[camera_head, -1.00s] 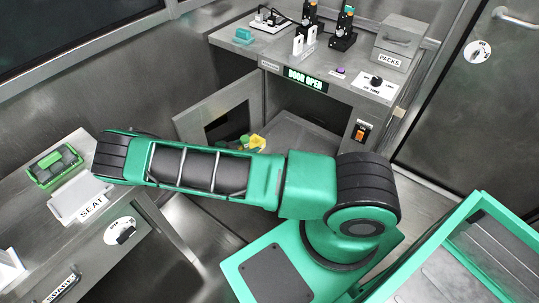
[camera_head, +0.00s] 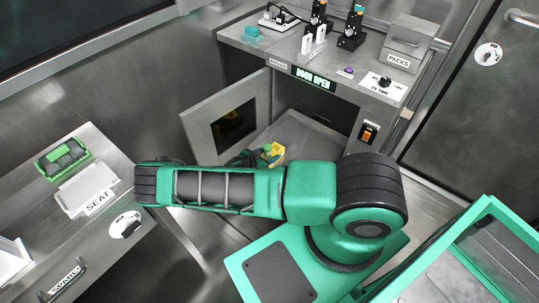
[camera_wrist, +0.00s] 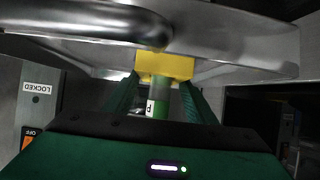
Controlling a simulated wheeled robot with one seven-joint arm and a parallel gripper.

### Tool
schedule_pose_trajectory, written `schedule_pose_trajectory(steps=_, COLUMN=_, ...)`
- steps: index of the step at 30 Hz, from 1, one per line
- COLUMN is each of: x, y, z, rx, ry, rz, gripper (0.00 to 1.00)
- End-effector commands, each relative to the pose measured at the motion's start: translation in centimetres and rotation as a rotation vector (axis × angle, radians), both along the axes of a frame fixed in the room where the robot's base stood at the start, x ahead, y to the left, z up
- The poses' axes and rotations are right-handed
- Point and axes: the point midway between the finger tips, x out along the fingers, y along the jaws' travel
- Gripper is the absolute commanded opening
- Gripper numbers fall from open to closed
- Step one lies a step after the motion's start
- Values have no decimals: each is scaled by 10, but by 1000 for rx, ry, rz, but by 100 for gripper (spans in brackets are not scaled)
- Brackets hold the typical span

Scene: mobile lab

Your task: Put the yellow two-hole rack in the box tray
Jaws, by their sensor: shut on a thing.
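The yellow two-hole rack (camera_head: 275,151) is held in my gripper (camera_head: 266,157), in front of the open box under the bench. In the wrist view the rack (camera_wrist: 165,66) sits between the fingertips of my gripper (camera_wrist: 164,84). A tube with a green part and a label marked P (camera_wrist: 160,102) is in line with the rack, nearer the camera. A flat metal surface (camera_head: 312,137), seemingly the box tray, reaches out of the box opening. The rack is close to its left side in the head view; I cannot tell whether they touch.
The box door (camera_head: 215,128) with a dark window stands open at left. A DOOR OPEN display (camera_head: 313,78) is above the opening, an orange switch (camera_head: 369,131) at its right. A side bench (camera_head: 88,153) holds a green-framed rack (camera_head: 62,158) and a SEAT plate (camera_head: 89,189).

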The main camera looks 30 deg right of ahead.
Motion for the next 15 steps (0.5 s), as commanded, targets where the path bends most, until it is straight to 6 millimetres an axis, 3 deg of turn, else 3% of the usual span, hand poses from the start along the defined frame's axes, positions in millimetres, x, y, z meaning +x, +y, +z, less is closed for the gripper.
schedule_pose_trajectory(steps=10, x=0, y=-1, z=-2, rx=-1, ry=0, rz=-1, gripper=23)
schedule_pose_trajectory(steps=11, x=0, y=0, z=-2, rx=0, ry=0, rz=-1, gripper=58)
schedule_pose_trajectory(steps=12, x=0, y=0, z=-2, rx=0, ry=0, rz=-1, gripper=68)
schedule_pose_trajectory(steps=15, x=0, y=0, z=-2, rx=0, ry=0, rz=-1, gripper=70)
